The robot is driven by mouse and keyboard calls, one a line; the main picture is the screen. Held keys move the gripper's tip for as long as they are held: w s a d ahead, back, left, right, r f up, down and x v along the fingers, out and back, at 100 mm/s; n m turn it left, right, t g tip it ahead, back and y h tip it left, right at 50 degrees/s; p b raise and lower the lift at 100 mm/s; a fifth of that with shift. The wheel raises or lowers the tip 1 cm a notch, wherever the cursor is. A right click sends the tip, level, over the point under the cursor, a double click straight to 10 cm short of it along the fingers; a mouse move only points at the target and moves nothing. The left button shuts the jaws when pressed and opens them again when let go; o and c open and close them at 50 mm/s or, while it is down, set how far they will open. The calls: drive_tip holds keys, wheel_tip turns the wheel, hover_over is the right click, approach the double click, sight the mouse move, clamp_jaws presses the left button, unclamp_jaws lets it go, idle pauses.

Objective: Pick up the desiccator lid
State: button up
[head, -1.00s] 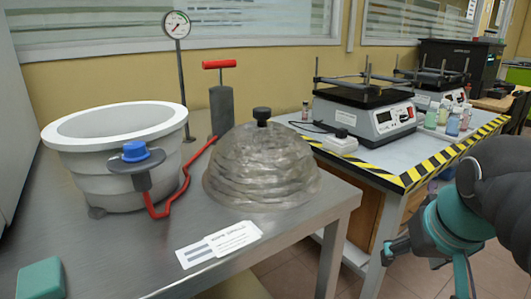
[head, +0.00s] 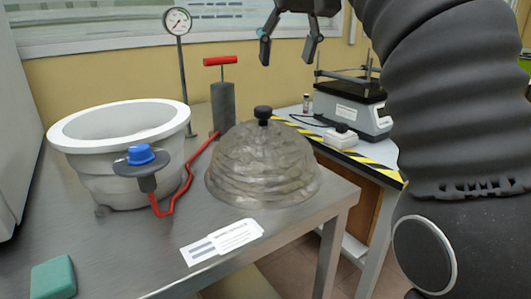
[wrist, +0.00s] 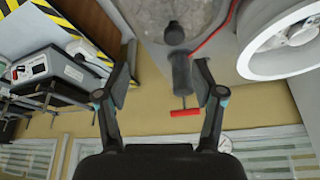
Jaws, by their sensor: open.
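The desiccator lid (head: 263,168) is a grey, cloudy dome with a black knob (head: 263,113) on top. It rests on the metal table, right of the white desiccator bowl (head: 120,150). In the head view my gripper (head: 287,62) is open, pointing down, above the knob and apart from it. In the wrist view the open fingers (wrist: 162,85) have nothing between them that they touch. The lid (wrist: 140,18) is cut off at the top edge there, with its knob (wrist: 174,33) beyond the fingertips.
A black hand pump (head: 222,105) with a red handle stands behind the lid. A red hose runs from it to the blue-knobbed valve (head: 141,155). A gauge (head: 178,22) stands on a post. Paper labels (head: 222,242) and a green block (head: 53,277) lie in front.

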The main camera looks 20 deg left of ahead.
sight(263, 108)
drive_tip(key=shift+n, duration=0.3)
drive_tip(key=a+f, duration=0.1)
drive_tip(key=f, duration=0.1)
drive_tip(key=w+a+f, duration=0.1)
drive_tip(key=f, duration=0.1)
drive_tip(key=w+a+f, duration=0.1)
drive_tip(key=a+f, duration=0.1)
drive_tip(key=f, duration=0.1)
drive_tip(key=shift+w, duration=0.1)
drive_tip(key=shift+b+x, duration=0.7)
drive_tip(key=shift+x, duration=1.95)
drive_tip(key=shift+a+r, duration=0.1)
clamp_jaws()
